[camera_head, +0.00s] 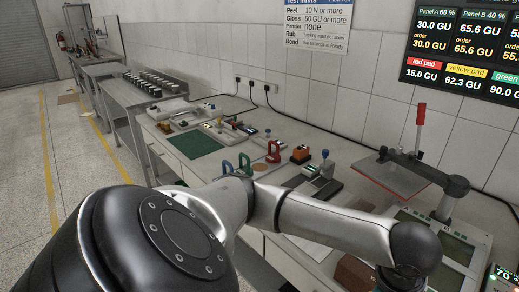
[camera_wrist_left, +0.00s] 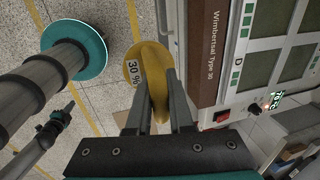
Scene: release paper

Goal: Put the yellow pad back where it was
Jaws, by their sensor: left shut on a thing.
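The yellow pad (camera_wrist_left: 150,55), labelled "30 %", is in the left wrist view. My left gripper (camera_wrist_left: 155,84) is shut on it, one finger on each side. The pad is held over the floor, just beside the edge of an instrument. In the head view the left arm crosses the bottom to the right, and its gripper and the yellow pad are hidden. Blue (camera_head: 228,167), green (camera_head: 245,163) and red (camera_head: 273,152) handled pieces stand on the bench. A small brown round patch (camera_head: 260,167) lies between the green and red ones. My right gripper is not seen.
The "Wimbertsal Type 30" instrument (camera_wrist_left: 205,50) is close to the right of the pad. A plate on a stand (camera_head: 390,178) is at right. A screen (camera_head: 465,50) hangs above.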

